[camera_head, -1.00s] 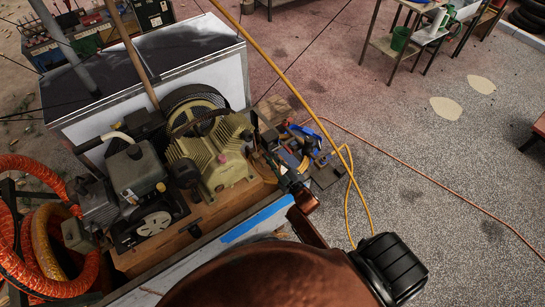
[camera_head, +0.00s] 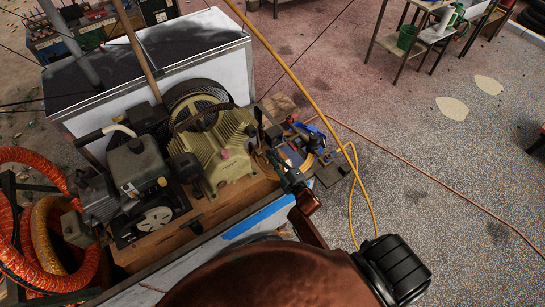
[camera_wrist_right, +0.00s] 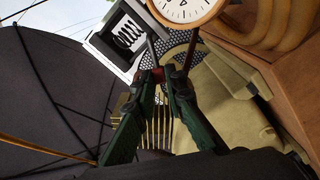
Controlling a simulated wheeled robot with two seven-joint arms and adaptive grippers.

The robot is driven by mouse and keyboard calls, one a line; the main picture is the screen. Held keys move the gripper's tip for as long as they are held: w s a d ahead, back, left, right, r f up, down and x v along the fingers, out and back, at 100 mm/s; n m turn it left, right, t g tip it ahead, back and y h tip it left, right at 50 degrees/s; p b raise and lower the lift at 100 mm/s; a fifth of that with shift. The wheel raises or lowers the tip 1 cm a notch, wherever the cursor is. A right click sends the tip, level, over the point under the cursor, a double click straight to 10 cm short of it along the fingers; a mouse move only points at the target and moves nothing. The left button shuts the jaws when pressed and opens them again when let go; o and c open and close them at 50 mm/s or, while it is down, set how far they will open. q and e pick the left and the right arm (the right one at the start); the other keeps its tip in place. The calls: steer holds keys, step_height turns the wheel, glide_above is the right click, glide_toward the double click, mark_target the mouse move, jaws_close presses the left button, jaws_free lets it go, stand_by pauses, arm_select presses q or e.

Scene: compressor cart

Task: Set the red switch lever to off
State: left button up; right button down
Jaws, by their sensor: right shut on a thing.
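My right gripper (camera_head: 279,163) reaches in from the lower right at the right end of the compressor (camera_head: 225,150). In the right wrist view its two dark green fingers (camera_wrist_right: 158,78) come together at the tips. A small red piece (camera_wrist_right: 157,74), which looks like the switch lever, sits between the fingertips. The fingers are shut on it and hide most of it. In the head view the lever cannot be made out behind the gripper. My left gripper is not in view.
A round gauge (camera_wrist_right: 185,8) is close above the fingertips in the wrist view. An orange hose (camera_head: 35,260) is coiled at the cart's left. A yellow hose (camera_head: 285,70) crosses the head view near the cart's right end. Open floor lies at the right.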

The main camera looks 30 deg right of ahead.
steer(key=shift+f, duration=0.1)
steer(key=c, duration=2)
jaws_free()
steer(key=shift+o, duration=0.2)
steer(key=shift+s, duration=0.1)
steer(key=s, duration=1.1)
steer(key=shift+s+d, duration=0.4)
steer(key=shift+d, duration=0.05)
